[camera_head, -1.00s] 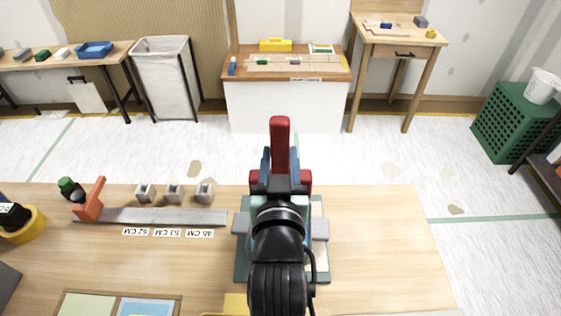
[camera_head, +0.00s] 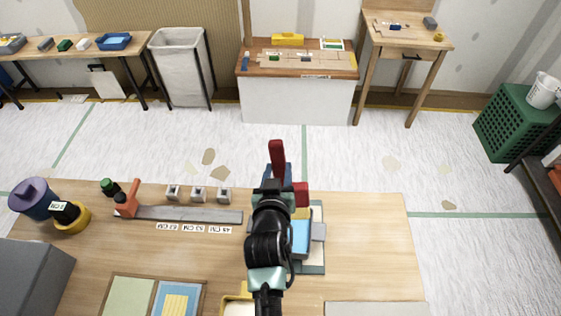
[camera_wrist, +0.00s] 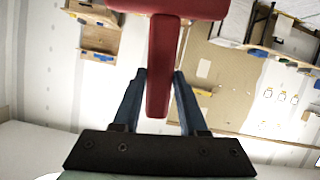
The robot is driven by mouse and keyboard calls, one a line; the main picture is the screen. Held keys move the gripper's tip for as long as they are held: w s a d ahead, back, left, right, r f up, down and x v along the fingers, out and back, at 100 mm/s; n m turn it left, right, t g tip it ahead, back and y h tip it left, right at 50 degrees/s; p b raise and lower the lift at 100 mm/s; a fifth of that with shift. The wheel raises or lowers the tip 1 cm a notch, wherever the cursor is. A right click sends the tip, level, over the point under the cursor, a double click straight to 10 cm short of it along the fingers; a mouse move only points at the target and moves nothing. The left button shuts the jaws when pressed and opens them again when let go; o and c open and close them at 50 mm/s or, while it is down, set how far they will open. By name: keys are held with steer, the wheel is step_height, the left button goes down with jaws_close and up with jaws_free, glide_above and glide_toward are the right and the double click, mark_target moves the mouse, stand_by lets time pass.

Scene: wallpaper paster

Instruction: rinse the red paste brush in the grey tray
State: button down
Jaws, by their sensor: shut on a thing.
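The red paste brush (camera_head: 277,158) is held by my gripper (camera_head: 277,182) over the near workbench, its red handle pointing up in the head view. In the wrist view the brush (camera_wrist: 160,75) runs between the two blue fingers of my gripper (camera_wrist: 159,92), with a wider red part at the top edge. A dark grey box-shaped thing (camera_head: 35,275) stands at the bench's lower left; I cannot tell whether it is the grey tray. A small grey container (camera_head: 12,44) sits on the back left table. My arm hides part of the bench.
A dark green board (camera_head: 316,267) with a blue block (camera_head: 301,238) lies under my arm. A metal straightedge (camera_head: 190,215), small metal blocks, a purple pot (camera_head: 34,198) and a yellow tape roll (camera_head: 75,218) are to the left. The bench's right side (camera_head: 370,240) is mostly bare.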

steer(key=shift+f+b, duration=3.75)
steer(key=shift+f, duration=0.5)
steer(key=shift+f, duration=0.25)
steer(key=shift+f, duration=1.1)
steer(key=shift+f, duration=0.1)
steer(key=shift+a, duration=0.1)
